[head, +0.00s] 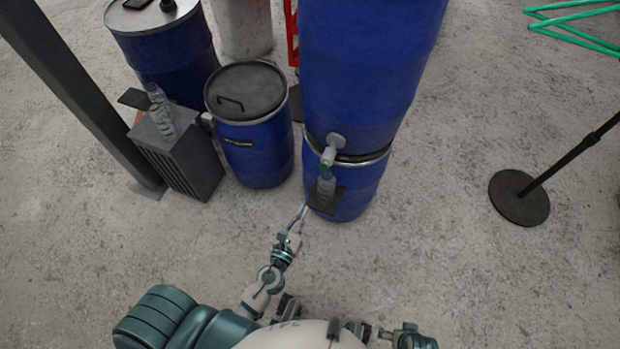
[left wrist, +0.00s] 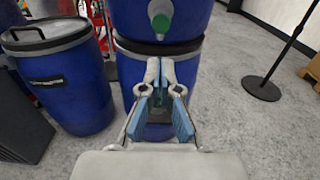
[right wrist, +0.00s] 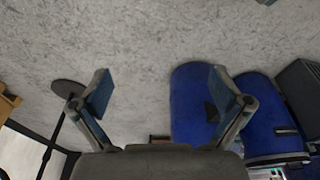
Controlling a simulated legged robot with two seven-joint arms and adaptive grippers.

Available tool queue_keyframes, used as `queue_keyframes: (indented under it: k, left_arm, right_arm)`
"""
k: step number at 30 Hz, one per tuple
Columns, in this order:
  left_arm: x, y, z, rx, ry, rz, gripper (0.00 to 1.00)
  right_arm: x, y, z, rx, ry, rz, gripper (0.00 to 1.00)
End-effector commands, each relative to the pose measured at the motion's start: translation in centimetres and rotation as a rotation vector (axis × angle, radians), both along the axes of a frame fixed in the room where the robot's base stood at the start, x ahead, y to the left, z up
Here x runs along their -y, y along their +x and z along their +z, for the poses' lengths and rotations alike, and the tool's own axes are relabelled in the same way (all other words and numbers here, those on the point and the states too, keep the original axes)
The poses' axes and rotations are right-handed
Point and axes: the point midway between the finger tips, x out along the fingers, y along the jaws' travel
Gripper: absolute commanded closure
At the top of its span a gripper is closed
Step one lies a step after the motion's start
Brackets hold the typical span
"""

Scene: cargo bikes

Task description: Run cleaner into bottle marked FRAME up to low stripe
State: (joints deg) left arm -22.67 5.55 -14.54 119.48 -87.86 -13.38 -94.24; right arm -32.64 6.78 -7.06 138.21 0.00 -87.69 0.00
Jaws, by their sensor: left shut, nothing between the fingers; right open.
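A clear bottle (head: 326,187) stands on a small dark shelf (head: 325,204) at the front of the stacked blue drums, below a pale tap (head: 329,156). Its marking and fill level cannot be read. Another clear bottle (head: 160,112) stands on a grey ribbed box at the left. My left gripper (head: 301,216) is shut and empty, just left of and in front of the shelf. In the left wrist view its fingers (left wrist: 162,75) cover the bottle's place, and the tap's green end (left wrist: 161,24) shows above them. My right gripper (right wrist: 160,88) is open and empty, facing the floor and drums.
The upper drum (head: 370,65) rests on a lower blue drum (head: 358,190). A shorter lidded drum (head: 255,150) and the grey box (head: 190,165) stand to the left, beside a dark post (head: 75,90). A post's round base (head: 518,198) stands right. Floor between is clear.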

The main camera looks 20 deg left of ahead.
Motion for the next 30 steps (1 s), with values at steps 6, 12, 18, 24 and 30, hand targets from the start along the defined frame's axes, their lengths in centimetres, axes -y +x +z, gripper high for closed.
queue_keyframes:
  k: [6, 12, 18, 24, 30]
  left_arm:
    - [0.0, 0.0, 0.1, 0.002, 0.005, 0.000, 1.00]
    - [0.0, 0.7, 0.2, 0.003, 0.002, 0.001, 1.00]
    - [0.1, 3.9, 0.5, 0.005, 0.001, 0.002, 1.00]
    - [0.3, 8.3, 0.4, 0.004, 0.002, 0.001, 1.00]
    - [0.4, 11.8, 0.2, 0.002, 0.002, 0.002, 1.00]
  right_arm:
    - [0.0, 0.0, 0.1, 0.000, -0.001, 0.000, 0.00]
    - [0.0, 0.1, -0.3, -0.001, -0.001, 0.000, 0.00]
    - [-0.1, 0.6, -2.9, -0.008, -0.001, 0.002, 0.00]
    - [-0.2, 0.8, -5.3, -0.014, -0.001, 0.004, 0.00]
    - [-0.2, 0.8, -6.1, -0.014, -0.001, 0.005, 0.00]
